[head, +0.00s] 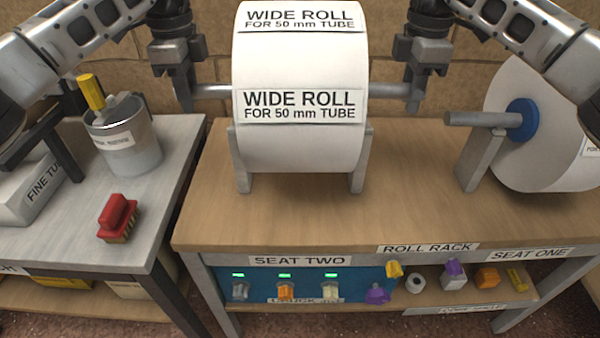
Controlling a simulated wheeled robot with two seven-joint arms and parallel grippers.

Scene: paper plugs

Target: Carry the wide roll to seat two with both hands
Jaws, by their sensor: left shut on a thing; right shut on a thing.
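The wide roll (300,65) is a big white roll with black "WIDE ROLL FOR 50 mm TUBE" labels, in the middle of the head view. A grey bar (212,91) sticks out of both its sides. My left gripper (184,97) is shut on the bar's left end, and my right gripper (412,96) is shut on its right end. The bar looks level. Seat two's grey stand (243,180) has two uprights, partly hidden by the roll, above the "SEAT TWO" label (300,260). The bar shows above the upright tops; whether the roll touches the stand I cannot tell.
At right, another white roll (550,130) with a blue hub sits on a grey stand (480,155). The left table holds a metal pot (125,145), a red brush (118,215) and a "FINE TUBE" box (25,195). The wooden tabletop (410,205) is clear in front.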

